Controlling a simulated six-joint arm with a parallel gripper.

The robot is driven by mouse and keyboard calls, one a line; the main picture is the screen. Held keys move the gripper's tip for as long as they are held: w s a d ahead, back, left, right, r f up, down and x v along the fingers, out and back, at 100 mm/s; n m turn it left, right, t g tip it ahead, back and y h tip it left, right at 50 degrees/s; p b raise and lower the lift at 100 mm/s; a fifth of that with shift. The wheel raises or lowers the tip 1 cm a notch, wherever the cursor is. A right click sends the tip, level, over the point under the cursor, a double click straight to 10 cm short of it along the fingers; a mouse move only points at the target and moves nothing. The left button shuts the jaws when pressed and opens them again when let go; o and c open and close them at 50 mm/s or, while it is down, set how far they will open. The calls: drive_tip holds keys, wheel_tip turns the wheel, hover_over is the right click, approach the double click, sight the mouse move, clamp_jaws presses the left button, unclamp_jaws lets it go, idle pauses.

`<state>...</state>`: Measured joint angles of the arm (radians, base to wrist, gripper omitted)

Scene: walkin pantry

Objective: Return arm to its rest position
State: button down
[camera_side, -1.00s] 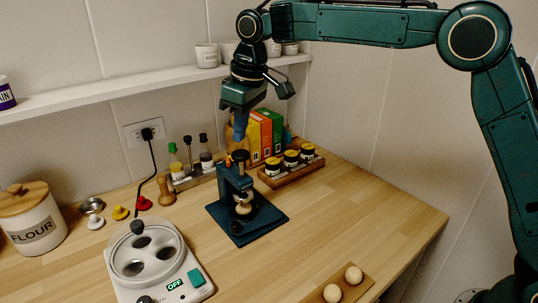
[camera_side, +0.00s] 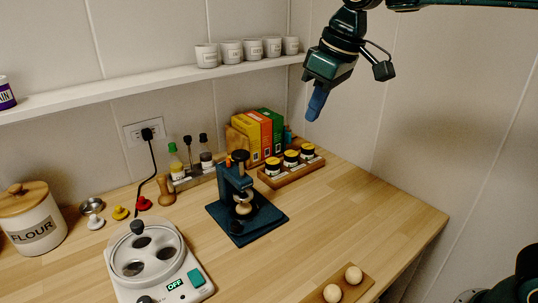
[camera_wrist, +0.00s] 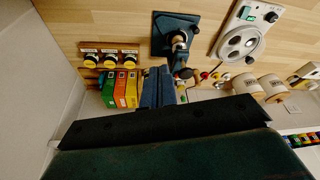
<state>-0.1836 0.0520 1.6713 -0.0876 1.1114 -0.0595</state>
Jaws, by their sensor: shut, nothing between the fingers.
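My gripper (camera_side: 317,103) is high above the counter at the upper right in the side view. Its blue fingers are together and hold nothing. It is clear of everything, up and to the right of the colourful boxes (camera_side: 264,130). In the wrist view the gripper's fingers (camera_wrist: 158,88) point over the back of the counter, with the boxes (camera_wrist: 125,90) just left of them. Most of my upper arm is outside the side view.
A dark blue press (camera_side: 237,195) stands mid-counter, with a rack of jars (camera_side: 291,166) behind it. A white cooker (camera_side: 150,262) marked OFF is in front, and two eggs (camera_side: 343,283) sit on a board. A shelf with several white cups (camera_side: 231,52) runs along the wall.

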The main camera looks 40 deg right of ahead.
drive_tip(key=s+d+f+m+t, duration=0.1)
drive_tip(key=s+d+f+m, duration=0.1)
drive_tip(key=s, duration=0.9)
drive_tip(key=s+d+f+m+t+h, duration=0.1)
drive_tip(key=s+d+f, duration=0.4)
drive_tip(key=s, duration=0.7)
drive_tip(key=shift+s+d+m, duration=0.2)
drive_tip(key=shift+d+m, duration=0.2)
drive_tip(key=shift+d, duration=0.6)
